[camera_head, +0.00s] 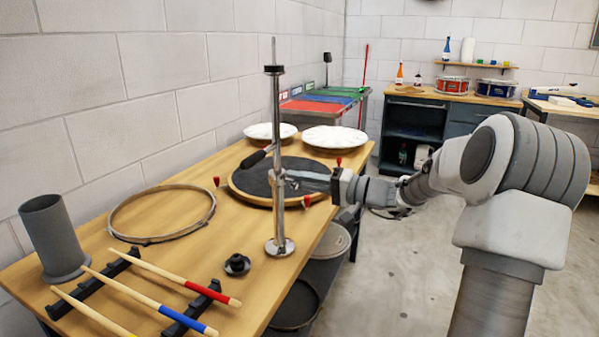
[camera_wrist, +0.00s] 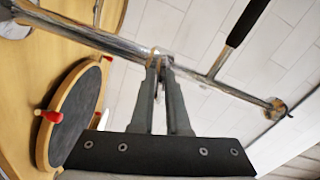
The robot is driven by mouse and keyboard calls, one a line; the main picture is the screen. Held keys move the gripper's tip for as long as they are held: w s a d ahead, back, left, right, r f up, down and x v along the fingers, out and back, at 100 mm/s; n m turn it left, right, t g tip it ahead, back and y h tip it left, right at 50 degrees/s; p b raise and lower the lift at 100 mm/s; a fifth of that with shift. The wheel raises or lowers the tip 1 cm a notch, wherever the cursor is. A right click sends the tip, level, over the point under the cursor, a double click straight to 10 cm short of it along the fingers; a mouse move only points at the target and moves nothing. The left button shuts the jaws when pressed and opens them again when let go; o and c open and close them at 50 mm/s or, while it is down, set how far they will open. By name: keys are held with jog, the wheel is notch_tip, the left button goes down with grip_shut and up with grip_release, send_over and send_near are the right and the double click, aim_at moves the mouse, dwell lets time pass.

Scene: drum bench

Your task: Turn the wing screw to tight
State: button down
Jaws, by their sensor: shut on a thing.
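A chrome stand (camera_head: 276,130) rises from a round foot (camera_head: 280,246) on the wooden bench, with a collar partway up. My gripper (camera_head: 287,178) reaches in from the right at the height of that collar. In the wrist view my gripper (camera_wrist: 158,62) has its two fingers close together against the chrome tube. They are shut on the wing screw (camera_wrist: 155,52), which is mostly hidden between the fingertips. Its tightness cannot be told. A rod with a black grip (camera_head: 258,157) sticks out from the stand; the grip also shows in the wrist view (camera_wrist: 248,22).
A round black pad (camera_head: 250,180) with red wing knobs lies right behind the stand. A wooden hoop (camera_head: 162,212), a grey cup (camera_head: 54,238), drumsticks on a rack (camera_head: 150,290) and a small black part (camera_head: 237,264) are on the bench. White drumheads (camera_head: 335,138) lie farther back.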

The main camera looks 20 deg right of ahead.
jog(key=m+p, duration=0.4)
jog(key=m, duration=0.1)
jog(key=shift+m+p, duration=0.3)
jog(key=m+p, duration=0.4)
jog(key=shift+s+m, duration=0.1)
jog(key=shift+m, duration=0.2)
jog(key=m+p, duration=0.4)
jog(key=p, duration=0.1)
jog(key=shift+a+f+m, duration=0.1)
jog(key=shift+m, duration=0.2)
jog(key=m+p, duration=0.4)
jog(key=shift+s+f+m+p, duration=0.1)
jog(key=shift+f+m+p, duration=0.15)
jog(key=shift+m+p, duration=0.05)
jog(key=c, duration=0.9)
grip_release()
